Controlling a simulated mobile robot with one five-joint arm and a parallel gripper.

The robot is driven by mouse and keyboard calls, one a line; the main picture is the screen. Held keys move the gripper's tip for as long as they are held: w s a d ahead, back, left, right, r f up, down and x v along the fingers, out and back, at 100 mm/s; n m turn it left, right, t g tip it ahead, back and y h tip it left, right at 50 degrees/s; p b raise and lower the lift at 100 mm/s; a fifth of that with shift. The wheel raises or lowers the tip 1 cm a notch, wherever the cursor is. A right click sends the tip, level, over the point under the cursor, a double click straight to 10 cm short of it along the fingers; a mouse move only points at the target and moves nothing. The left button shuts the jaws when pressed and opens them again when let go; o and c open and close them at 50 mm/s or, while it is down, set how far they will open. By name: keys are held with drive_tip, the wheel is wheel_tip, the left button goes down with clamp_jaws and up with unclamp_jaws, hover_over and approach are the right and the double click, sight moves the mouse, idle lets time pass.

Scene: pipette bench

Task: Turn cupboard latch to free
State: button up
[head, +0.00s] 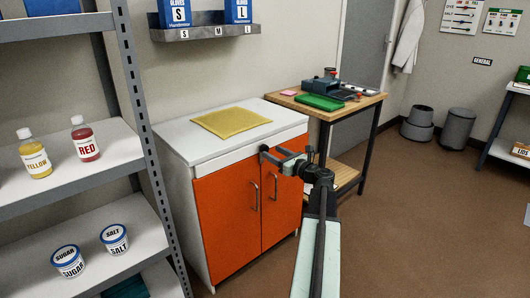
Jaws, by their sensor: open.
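The cupboard (228,218) stands against the wall, with two orange doors and a white top. Both doors look shut. Each door has a vertical metal handle, the left one (255,197) and the right one (276,187). I cannot make out the latch; my gripper and arm cover part of the upper right door. My gripper (274,158) is open in front of the upper part of the doors, just below the worktop edge. It looks empty, and I cannot tell whether it touches the cupboard.
A yellow mat (231,122) lies on the cupboard top. A wooden bench (356,104) with a green item (320,102) stands to the right. A metal shelf (135,146) with bottles and tubs stands close on the left. The brown floor (400,220) at right is clear.

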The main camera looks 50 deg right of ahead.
sight(266, 149)
drive_tip(key=w, duration=0.4)
drive_tip(key=shift+w, duration=0.1)
clamp_jaws()
idle(1.3)
